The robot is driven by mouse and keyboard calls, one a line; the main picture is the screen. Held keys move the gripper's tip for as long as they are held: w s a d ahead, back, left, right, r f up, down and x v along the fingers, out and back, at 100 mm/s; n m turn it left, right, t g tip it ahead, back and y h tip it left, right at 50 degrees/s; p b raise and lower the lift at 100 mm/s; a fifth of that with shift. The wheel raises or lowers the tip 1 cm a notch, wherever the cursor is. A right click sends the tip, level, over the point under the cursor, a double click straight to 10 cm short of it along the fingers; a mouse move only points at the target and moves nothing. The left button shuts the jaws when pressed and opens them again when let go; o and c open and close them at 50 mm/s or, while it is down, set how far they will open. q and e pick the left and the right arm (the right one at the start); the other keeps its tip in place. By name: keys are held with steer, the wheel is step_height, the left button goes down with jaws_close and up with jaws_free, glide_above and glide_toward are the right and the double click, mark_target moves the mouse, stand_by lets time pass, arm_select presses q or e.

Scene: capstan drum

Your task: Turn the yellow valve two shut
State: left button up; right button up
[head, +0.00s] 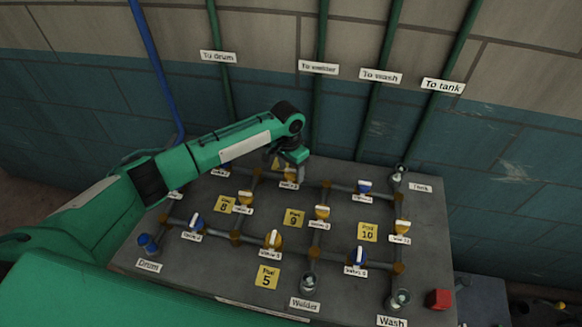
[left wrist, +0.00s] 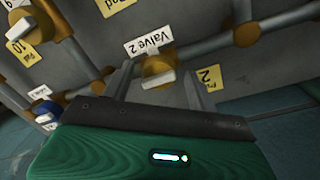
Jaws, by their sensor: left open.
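Yellow valve two (head: 290,174) sits on a pipe at the back of the grey panel, partly hidden by my left gripper in the head view. In the left wrist view, the "Valve 2" label (left wrist: 149,44) is readable beside the yellow valve body (left wrist: 156,64). Its white handle (left wrist: 159,80) lies roughly along the pipe's direction. My left gripper (head: 292,162) is open above the valve. In the left wrist view its two fingers (left wrist: 157,88) stand on either side of the handle, apart from each other. Whether they touch it I cannot tell. My right gripper is not in view.
Other yellow valves (head: 272,239) and blue valves (head: 358,257) stand close by on the pipes of the grey panel (head: 200,272). Green pipes (head: 372,120) run up the wall behind.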

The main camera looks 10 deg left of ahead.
arm_select(q)
steer(key=c, duration=1)
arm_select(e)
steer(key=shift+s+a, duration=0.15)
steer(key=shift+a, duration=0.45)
arm_select(q)
steer(key=shift+m, duration=0.3)
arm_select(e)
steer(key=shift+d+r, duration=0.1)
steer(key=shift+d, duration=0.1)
arm_select(q)
steer(key=shift+r+m+p, duration=0.1)
steer(key=shift+m+p, duration=0.2)
steer(key=shift+m, duration=0.7)
steer(key=m, duration=0.4)
steer(key=shift+w+m, duration=0.1)
steer(key=shift+m, duration=0.2)
steer(key=m, duration=0.5)
steer(key=shift+d+y, duration=0.1)
steer(key=shift+y, duration=0.2)
steer(key=m, duration=0.4)
steer(key=shift+m, duration=0.7)
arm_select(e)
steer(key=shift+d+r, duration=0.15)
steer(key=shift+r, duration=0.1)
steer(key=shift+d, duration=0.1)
